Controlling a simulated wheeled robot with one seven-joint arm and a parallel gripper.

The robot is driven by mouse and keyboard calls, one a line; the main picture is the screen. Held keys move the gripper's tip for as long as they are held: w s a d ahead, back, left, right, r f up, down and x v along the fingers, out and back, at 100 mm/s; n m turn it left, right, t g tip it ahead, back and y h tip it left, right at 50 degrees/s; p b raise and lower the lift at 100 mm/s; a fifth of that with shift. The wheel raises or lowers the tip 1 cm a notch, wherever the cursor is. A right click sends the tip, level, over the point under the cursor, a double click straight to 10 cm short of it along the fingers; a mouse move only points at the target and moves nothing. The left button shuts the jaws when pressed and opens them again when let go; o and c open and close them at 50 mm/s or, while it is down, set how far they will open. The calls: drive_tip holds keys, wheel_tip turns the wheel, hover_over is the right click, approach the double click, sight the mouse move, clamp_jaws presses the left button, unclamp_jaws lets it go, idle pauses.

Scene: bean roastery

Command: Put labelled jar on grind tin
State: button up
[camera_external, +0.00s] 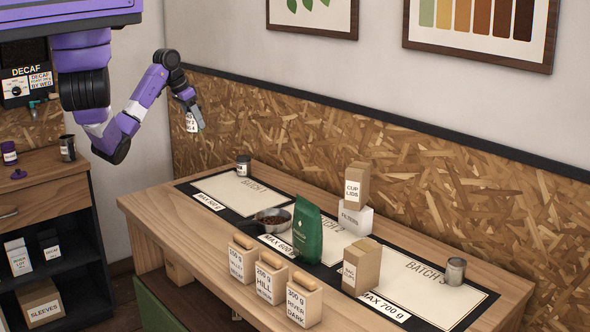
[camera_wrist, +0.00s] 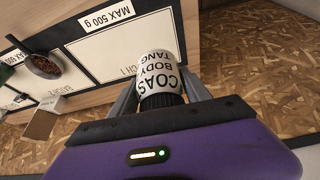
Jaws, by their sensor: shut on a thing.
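My gripper (camera_external: 193,112) is raised above the far left end of the long wooden bench. It is shut on a small jar (camera_external: 191,125) with a white label. In the wrist view my gripper (camera_wrist: 163,88) has a finger on each side of the jar (camera_wrist: 158,70), whose label reads "COAS", "BODY", "TANG" and which has a dark ridged end. A grey metal tin (camera_external: 456,271) stands on the BATCH 3 mat at the right. A small dark-topped can (camera_external: 243,166) stands near the BATCH 1 mat's back edge. I cannot read which is the grind tin.
A pan of beans (camera_external: 272,222), a green bag (camera_external: 307,235), stacked boxes (camera_external: 355,220), a brown box (camera_external: 362,268) and several labelled boxes (camera_external: 270,278) crowd the bench's middle and front. The BATCH 1 mat (camera_external: 240,192) is largely clear. A chipboard wall (camera_external: 300,130) stands behind.

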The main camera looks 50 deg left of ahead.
drive_tip(key=w+d+r+n+y+b, duration=0.1)
drive_tip(key=w+d+r+n+b, duration=0.15)
drive_tip(key=w, duration=0.65)
drive_tip(key=w+d+r+n+b, duration=0.15)
drive_tip(key=w+r, duration=0.25)
drive_tip(key=w, duration=0.6)
drive_tip(key=n+y+p, duration=0.2)
drive_tip(key=n+p, duration=0.1)
drive_tip(key=n, duration=0.1)
hover_over(243, 157)
drive_tip(key=shift+g, duration=0.4)
wheel_tip(243, 157, down, 21)
drive_tip(key=shift+r, duration=0.1)
drive_tip(key=shift+f, duration=0.2)
drive_tip(key=o, duration=1.6)
drive_tip(key=shift+r, duration=0.15)
drive_tip(key=b+v, duration=0.1)
drive_tip(key=v, duration=1.1)
drive_tip(key=shift+w, duration=0.15)
